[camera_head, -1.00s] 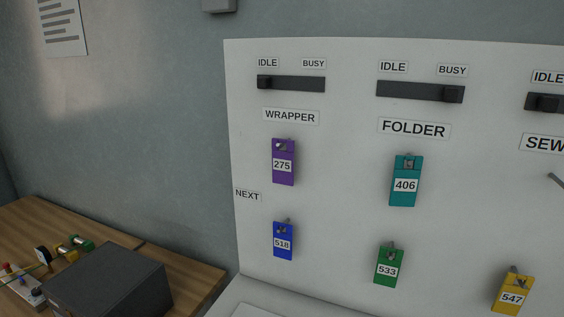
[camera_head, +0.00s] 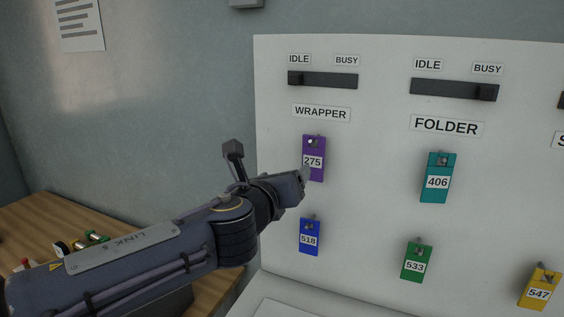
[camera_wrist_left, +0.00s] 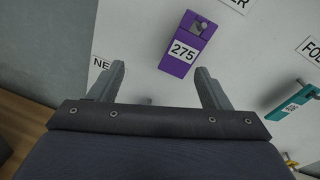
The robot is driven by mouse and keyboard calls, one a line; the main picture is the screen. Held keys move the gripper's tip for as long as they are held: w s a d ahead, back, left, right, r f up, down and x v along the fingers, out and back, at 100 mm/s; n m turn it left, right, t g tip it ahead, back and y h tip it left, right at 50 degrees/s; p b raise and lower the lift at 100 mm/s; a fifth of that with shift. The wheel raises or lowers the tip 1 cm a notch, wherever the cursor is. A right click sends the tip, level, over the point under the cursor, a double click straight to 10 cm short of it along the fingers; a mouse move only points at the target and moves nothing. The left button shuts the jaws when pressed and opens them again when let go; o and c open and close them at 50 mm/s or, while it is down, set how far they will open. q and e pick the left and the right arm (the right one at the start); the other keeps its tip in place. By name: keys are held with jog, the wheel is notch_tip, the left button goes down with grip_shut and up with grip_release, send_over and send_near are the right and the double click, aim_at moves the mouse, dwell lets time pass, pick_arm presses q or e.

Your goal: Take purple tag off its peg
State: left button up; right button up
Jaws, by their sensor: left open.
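The purple tag (camera_head: 316,153), numbered 275, hangs on its peg under the WRAPPER label on the white board. My left gripper (camera_head: 304,175) is in front of the board at the tag's lower left and overlaps its lower edge in the head view. In the left wrist view the purple tag (camera_wrist_left: 182,62) hangs tilted, beyond the fingertips and toward the right finger. The left gripper (camera_wrist_left: 160,75) is open, with nothing between its fingers. The peg (camera_wrist_left: 200,27) shows at the tag's top. My right gripper is not in view.
A teal tag (camera_head: 437,166), green tag (camera_head: 416,270) and yellow tag (camera_head: 540,297) hang to the right. Black sliders (camera_head: 322,80) sit above. A wooden table (camera_head: 32,222) is at left.

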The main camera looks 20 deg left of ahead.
aim_at(311, 141)
pick_arm(q)
jog(key=w+d+r+m, duration=0.1)
jog(key=w, duration=0.2)
jog(key=w+d+r+m+h, duration=0.1)
jog(key=w+m, duration=0.1)
jog(key=w, duration=0.1)
jog(key=w+d+r+m+t, duration=0.1)
jog(key=w, duration=0.2)
jog(key=shift+m+p, duration=0.35)
jog(key=shift+m, duration=0.05)
jog(key=c, duration=1.1)
jog(key=shift+o, duration=0.2)
jog(key=shift+r+p, duration=0.4)
jog(key=shift+r, duration=0.1)
jog(key=shift+s, duration=0.15)
